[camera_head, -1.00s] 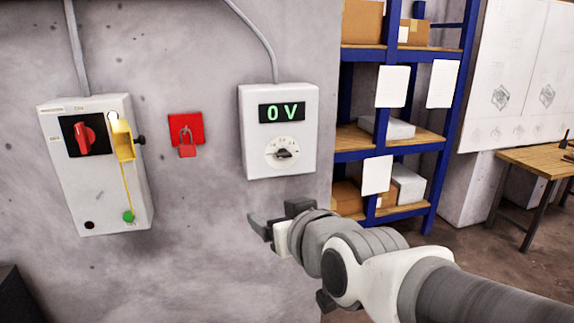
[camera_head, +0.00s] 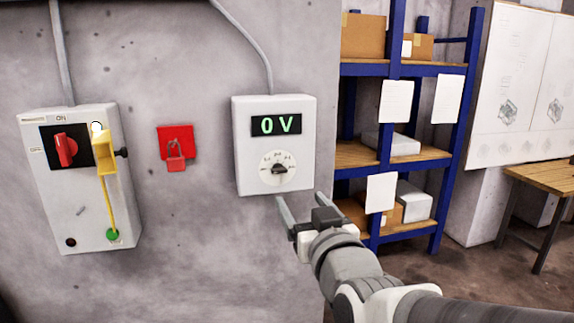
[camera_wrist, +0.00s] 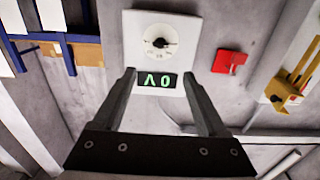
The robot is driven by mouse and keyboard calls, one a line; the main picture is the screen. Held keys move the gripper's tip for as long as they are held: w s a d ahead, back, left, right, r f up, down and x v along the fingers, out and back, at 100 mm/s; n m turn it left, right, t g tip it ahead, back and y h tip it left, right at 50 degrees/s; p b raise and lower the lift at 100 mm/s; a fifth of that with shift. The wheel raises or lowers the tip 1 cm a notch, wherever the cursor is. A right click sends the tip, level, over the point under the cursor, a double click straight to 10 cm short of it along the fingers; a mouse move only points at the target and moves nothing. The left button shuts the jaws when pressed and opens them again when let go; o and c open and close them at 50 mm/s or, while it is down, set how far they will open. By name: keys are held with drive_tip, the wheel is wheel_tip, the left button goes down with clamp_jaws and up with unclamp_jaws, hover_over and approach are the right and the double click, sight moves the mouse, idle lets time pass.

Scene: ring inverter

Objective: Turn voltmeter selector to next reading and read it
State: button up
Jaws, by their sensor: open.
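The voltmeter (camera_head: 247,152) is a pale box on the grey wall, with a green display (camera_head: 277,124) reading 0 V. Below the display is a round white dial with a small dark selector knob (camera_head: 278,169); its marks are too small to read. My gripper (camera_head: 300,203) is open and empty, just below the voltmeter in the picture, fingers pointing up toward it. In the wrist view the voltmeter appears upside down; the knob (camera_wrist: 158,43) lies beyond the gap between my open fingers (camera_wrist: 159,75). The fingers appear apart from the knob.
Left on the wall are a red padlock (camera_head: 176,163) on a red plate and a switch box with a red rotary handle (camera_head: 66,150) and yellow piece (camera_head: 105,153). A blue shelf (camera_head: 391,155) with boxes stands right, and a wooden table (camera_head: 548,176) farther right.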

sight(280, 170)
drive_tip(key=p+x, duration=0.1)
drive_tip(key=x, duration=1.4)
drive_tip(key=shift+w+a+f, duration=0.1)
drive_tip(key=shift+w, duration=0.15)
clamp_jaws()
